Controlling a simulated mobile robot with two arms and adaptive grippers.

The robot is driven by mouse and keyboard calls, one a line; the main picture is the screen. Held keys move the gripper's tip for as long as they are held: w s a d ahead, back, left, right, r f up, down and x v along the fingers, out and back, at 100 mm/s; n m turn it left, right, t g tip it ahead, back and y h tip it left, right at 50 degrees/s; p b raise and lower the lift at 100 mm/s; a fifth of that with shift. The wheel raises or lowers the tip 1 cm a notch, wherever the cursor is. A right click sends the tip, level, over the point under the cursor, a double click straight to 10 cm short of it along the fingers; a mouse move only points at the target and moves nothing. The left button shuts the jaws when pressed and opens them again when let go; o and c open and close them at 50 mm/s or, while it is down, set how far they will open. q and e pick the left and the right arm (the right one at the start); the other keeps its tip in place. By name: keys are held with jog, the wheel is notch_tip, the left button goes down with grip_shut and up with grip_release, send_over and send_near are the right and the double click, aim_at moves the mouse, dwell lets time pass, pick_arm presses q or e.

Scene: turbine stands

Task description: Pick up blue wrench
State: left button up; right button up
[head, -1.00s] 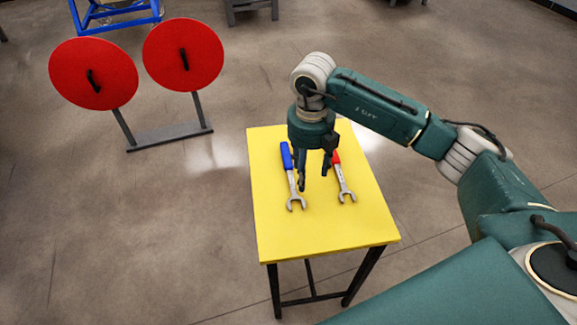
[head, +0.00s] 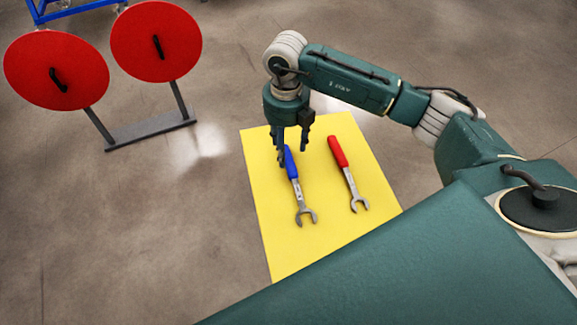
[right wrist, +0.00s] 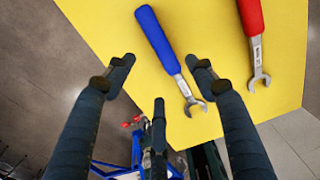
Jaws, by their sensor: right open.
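The blue wrench (head: 297,187) lies on the yellow table top, its blue handle away from me and its steel open jaw toward me. My right gripper (head: 291,156) is open and points down over the handle end of the blue wrench. In the right wrist view the blue wrench (right wrist: 163,46) lies beyond the spread fingers (right wrist: 160,72), in line with the gap between them. The fingers hold nothing. I cannot tell how high they are above the table. My left gripper is not in view.
A red-handled wrench (head: 345,168) lies to the right of the blue one. The yellow table (head: 285,247) is otherwise bare. Two red discs on a grey stand (head: 150,136) are at the left on open floor. A blue frame (head: 62,10) stands at the back left.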

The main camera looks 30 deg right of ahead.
aim_at(288, 166)
jog(key=f, duration=0.3)
jog(key=shift+s, duration=0.35)
jog(key=shift+f+p, duration=0.25)
jog(key=shift+p, duration=0.05)
notch_tip(288, 166, down, 5)
jog(key=shift+d+r+p, duration=0.1)
jog(key=shift+d+p, duration=0.05)
jog(key=shift+p, duration=0.55)
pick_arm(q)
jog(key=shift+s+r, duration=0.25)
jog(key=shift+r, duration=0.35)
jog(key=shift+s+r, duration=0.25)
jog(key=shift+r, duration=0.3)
pick_arm(e)
jog(key=shift+w, duration=0.1)
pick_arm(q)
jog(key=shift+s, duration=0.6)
pick_arm(e)
grip_shut()
